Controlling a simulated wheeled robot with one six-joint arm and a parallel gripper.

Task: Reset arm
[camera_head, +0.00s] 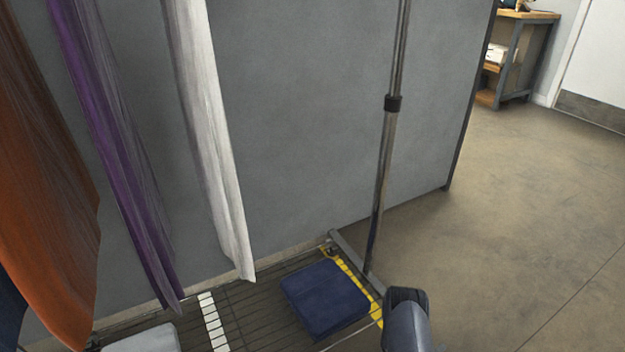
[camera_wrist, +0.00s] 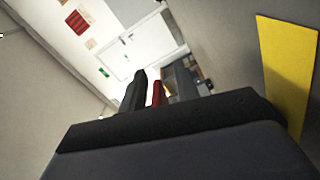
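Part of my arm (camera_head: 408,322), grey with a dark end, shows at the bottom of the head view, right of the rack's foot. My gripper (camera_wrist: 160,95) shows in the wrist view as a wide dark body with dark upright shapes above it. A narrow red shape (camera_wrist: 157,94) stands between these shapes. I cannot tell whether it is held or lies behind, nor whether the fingers are open or shut.
Orange (camera_head: 50,200), purple (camera_head: 120,150) and white (camera_head: 208,130) cloths hang at left before a grey partition (camera_head: 300,110). A metal pole (camera_head: 385,170) rises from a slatted rack bearing a folded navy cloth (camera_head: 325,298). Open floor (camera_head: 520,200) lies at right; a workbench (camera_head: 520,50) stands beyond.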

